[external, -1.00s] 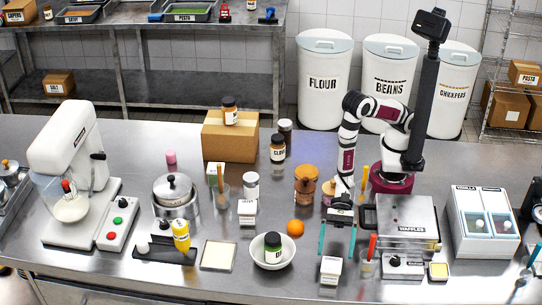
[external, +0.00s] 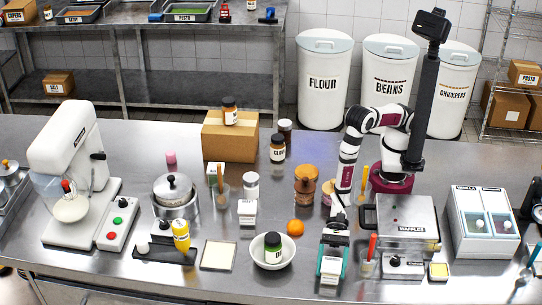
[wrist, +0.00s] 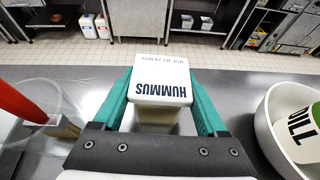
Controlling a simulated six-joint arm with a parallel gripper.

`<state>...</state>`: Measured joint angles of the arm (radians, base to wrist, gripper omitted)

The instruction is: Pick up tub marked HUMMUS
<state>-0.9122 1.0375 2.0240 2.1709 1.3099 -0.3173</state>
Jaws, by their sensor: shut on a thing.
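The white tub marked HUMMUS (wrist: 160,82) is between the two teal fingers of my gripper (wrist: 160,105) in the wrist view, and its label reads upside down there. In the external view the tub (external: 330,267) is near the front edge of the steel counter, with my gripper (external: 332,262) shut on it from above. The fingers touch its sides. Whether its base is clear of the counter cannot be told.
A white bowl (external: 287,258) holding a jar marked DILL (external: 272,246) stands left of my gripper. A clear cup with a red-handled tool (external: 371,248) stands close on the right, beside the waffle maker (external: 406,222). An orange (external: 296,227) lies behind the bowl.

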